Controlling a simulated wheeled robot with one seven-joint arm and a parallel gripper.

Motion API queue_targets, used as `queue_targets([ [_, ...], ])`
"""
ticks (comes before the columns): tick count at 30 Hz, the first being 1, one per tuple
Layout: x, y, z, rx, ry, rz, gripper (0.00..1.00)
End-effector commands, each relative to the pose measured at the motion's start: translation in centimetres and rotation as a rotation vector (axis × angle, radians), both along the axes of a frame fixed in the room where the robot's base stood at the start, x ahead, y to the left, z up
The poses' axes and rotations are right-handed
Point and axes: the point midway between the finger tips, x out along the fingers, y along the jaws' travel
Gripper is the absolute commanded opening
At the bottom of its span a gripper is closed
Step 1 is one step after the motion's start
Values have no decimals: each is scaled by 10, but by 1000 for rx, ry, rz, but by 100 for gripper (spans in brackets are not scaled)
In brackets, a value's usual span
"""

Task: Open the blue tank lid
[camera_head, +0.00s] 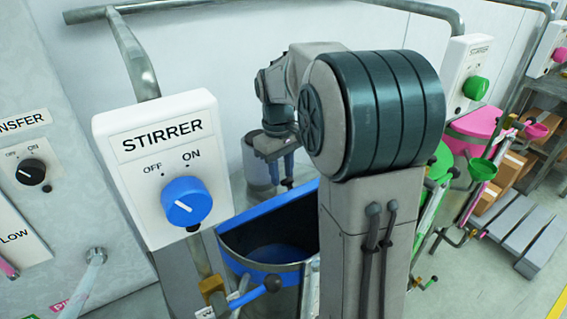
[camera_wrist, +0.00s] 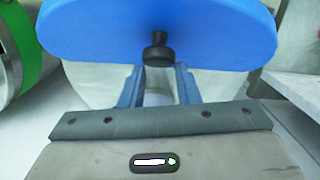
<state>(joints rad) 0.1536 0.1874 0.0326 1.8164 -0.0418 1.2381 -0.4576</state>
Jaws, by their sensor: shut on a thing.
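The blue tank (camera_head: 262,267) stands below the stirrer panel in the head view. Blue liquid shows inside its front opening. The blue lid (camera_head: 262,212) stands raised at the back of the opening, its dark side facing the head camera. My arm hides its right part. In the wrist view the bright blue lid (camera_wrist: 90,30) fills the top, with a black knob (camera_wrist: 157,52) on it. My gripper (camera_wrist: 158,74) has its two fingers on either side of the knob and is shut on it. In the head view my gripper (camera_head: 280,165) is behind the lid's raised edge.
A white stirrer box (camera_head: 160,165) with a blue dial (camera_head: 186,201) stands close left of the tank. Green and pink tanks (camera_head: 475,122) stand to the right. A grey pallet (camera_head: 525,240) lies on the floor at far right.

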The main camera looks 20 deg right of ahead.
Motion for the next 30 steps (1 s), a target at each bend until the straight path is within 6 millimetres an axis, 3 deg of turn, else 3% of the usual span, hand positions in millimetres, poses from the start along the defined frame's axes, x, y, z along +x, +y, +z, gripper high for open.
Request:
queue_targets([
  [2,1,0,2,-11,63,0,0],
  [3,0,-1,-2,-13,61,-3,5],
  [8,-2,2,-2,-12,59,1,49],
  [9,-2,2,-2,-12,59,3,52],
  [20,1,2,4,-11,58,1,52],
  [23,3,2,17,-12,55,1,52],
  [30,12,5,68,-12,54,1,52],
])
